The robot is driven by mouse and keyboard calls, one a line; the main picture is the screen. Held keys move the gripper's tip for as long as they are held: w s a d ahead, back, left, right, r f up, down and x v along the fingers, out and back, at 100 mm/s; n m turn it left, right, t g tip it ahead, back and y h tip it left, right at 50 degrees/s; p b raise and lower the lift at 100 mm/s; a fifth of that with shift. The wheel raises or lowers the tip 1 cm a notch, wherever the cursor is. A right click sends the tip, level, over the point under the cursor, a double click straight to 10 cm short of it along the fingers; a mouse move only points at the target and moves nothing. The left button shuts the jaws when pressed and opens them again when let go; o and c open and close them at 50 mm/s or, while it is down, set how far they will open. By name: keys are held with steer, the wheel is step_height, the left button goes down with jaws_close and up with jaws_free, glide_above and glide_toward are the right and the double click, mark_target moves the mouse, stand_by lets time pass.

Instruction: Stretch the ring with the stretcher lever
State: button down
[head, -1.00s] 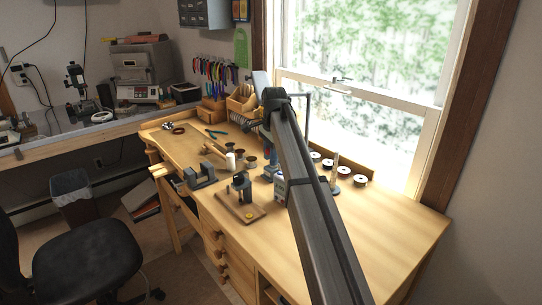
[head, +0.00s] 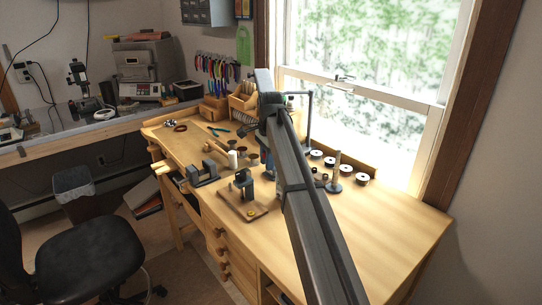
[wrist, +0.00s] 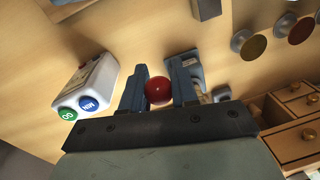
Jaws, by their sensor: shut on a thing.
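In the wrist view, a glossy red ball knob (wrist: 158,91) sits between the two blue-grey fingers of my gripper (wrist: 158,77). The fingers are shut on it. I take the knob for the end of the stretcher lever, but the rest of the lever is hidden. A blue-grey metal part shows beyond the right finger. In the head view, my arm covers most of this spot, and the gripper cannot be made out clearly. I cannot pick out the ring in either view.
A white box with green and blue buttons (wrist: 88,88) stands left of my gripper in the wrist view. In the head view, a wooden board with a dark fixture (head: 242,205) and a grey metal block (head: 203,176) lie left of my arm. The bench's right side (head: 385,215) is clear.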

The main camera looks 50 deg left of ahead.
steer(key=shift+s+d+f, duration=0.15)
steer(key=shift+s+f, duration=0.3)
steer(key=shift+f, duration=0.15)
steer(key=shift+s+d+f+t, duration=0.1)
steer(key=shift+s+f+t, duration=0.2)
steer(key=shift+s, duration=0.05)
steer(key=shift+s+f+t, duration=0.15)
steer(key=shift+f+t, duration=0.35)
steer(key=shift+t, duration=0.1)
steer(key=shift+s+f+t, duration=0.15)
steer(key=shift+f+t, duration=0.35)
steer(key=shift+t, duration=0.1)
steer(key=shift+f, duration=0.2)
steer(key=shift+w, duration=0.1)
steer(key=c, duration=1.1)
jaws_free()
steer(key=shift+o, duration=0.9)
